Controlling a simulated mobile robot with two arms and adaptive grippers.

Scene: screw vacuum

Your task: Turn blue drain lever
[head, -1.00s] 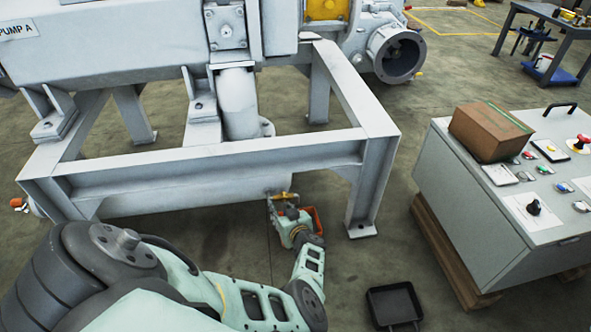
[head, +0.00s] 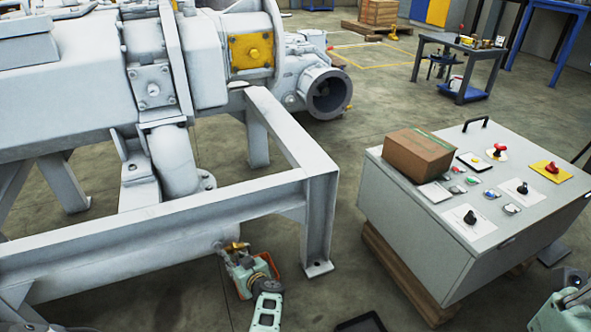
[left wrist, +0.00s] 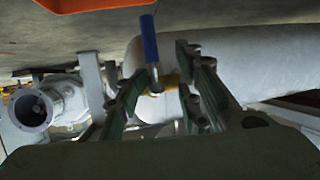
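The blue drain lever (left wrist: 150,38) shows in the left wrist view, its blue handle pointing up in the picture. Its metal stem meets a brass valve (left wrist: 171,82) on the end of a pale pipe (left wrist: 225,58). My left gripper (left wrist: 163,88) is open, with one finger on each side of the lever's lower part. I cannot tell whether either finger touches it. In the head view, my left gripper (head: 236,257) is low under the grey frame, by the brass fitting. The blue handle is hidden there. Part of my right arm shows at the lower right; its fingers cannot be made out.
The grey pump frame (head: 170,225) stands above and around the left gripper, with a leg (head: 318,235) close to its right. An orange tray (head: 274,264) lies on the floor beside it. A control cabinet (head: 415,225) with a brown box (head: 418,153) stands right.

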